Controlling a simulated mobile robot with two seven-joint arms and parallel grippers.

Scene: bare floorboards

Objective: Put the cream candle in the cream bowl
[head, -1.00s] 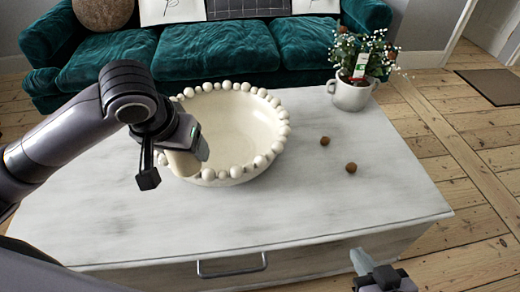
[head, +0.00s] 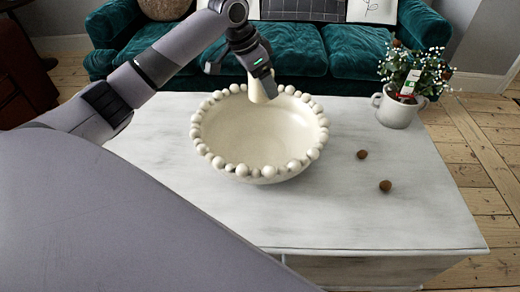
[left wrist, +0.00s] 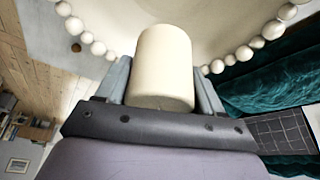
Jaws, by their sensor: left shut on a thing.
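The cream candle (left wrist: 163,68) is a plain cylinder held between the two fingers of my left gripper (left wrist: 163,85) in the left wrist view. In the head view the left gripper (head: 258,80) is above the far rim of the bowl, with the candle (head: 262,92) pointing down from it. The cream bowl (head: 245,140) is wide, with a rim of round beads, and stands on the table. Its visible inside is empty. The bowl's beaded rim (left wrist: 100,47) also shows behind the candle in the left wrist view. My right gripper is not in view.
The pale table (head: 380,220) is clear in front of the bowl. Two small brown balls (head: 385,186) lie to its right. A white pot with a flowering plant (head: 397,112) stands at the back right. A teal sofa (head: 355,55) is behind the table.

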